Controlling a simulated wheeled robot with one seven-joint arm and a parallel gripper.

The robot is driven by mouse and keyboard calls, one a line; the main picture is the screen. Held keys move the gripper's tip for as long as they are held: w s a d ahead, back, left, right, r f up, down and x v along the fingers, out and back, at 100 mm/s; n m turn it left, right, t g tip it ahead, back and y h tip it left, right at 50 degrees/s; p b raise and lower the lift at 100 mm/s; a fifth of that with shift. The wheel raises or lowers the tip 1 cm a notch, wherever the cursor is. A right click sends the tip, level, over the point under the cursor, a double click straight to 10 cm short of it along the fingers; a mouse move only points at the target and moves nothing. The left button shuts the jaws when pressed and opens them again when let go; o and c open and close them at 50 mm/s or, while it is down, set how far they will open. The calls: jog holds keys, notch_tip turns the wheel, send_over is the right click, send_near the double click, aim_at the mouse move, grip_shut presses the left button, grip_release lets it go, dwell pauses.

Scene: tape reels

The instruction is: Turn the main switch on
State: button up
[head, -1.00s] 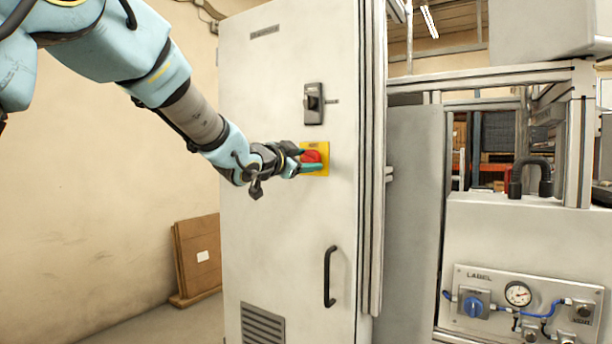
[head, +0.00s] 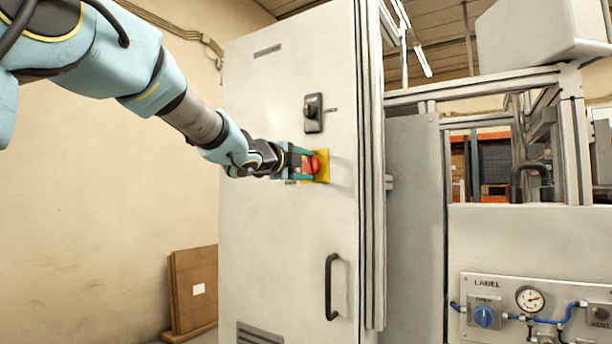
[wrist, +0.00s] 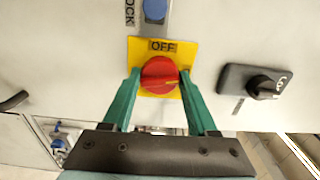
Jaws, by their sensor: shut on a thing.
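The main switch is a round red knob (head: 316,165) on a yellow plate (head: 323,176) on the tall cabinet's door. In the wrist view the red knob (wrist: 159,74) has a pale line on its face toward the right, and an OFF label (wrist: 163,46) is on the plate above it. My gripper (head: 305,165) reaches the knob from the left in the head view. In the wrist view, my gripper's green fingers (wrist: 160,76) lie on either side of the knob, shut on it. The right finger hides part of the plate's edge.
A black rotary switch (head: 313,113) is above the yellow plate, and a black door handle (head: 331,286) is below. A blue round part (wrist: 155,10) shows at the wrist view's top. A panel with a gauge (head: 529,299) is at the right.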

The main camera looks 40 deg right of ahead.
jog(key=shift+m+b, duration=0.55)
jog(key=shift+m, duration=0.55)
jog(key=o, duration=1.4)
jog(key=b+v, duration=0.1)
jog(key=v, duration=0.9)
jog(key=shift+s+a, duration=0.1)
jog(key=shift+a, duration=0.25)
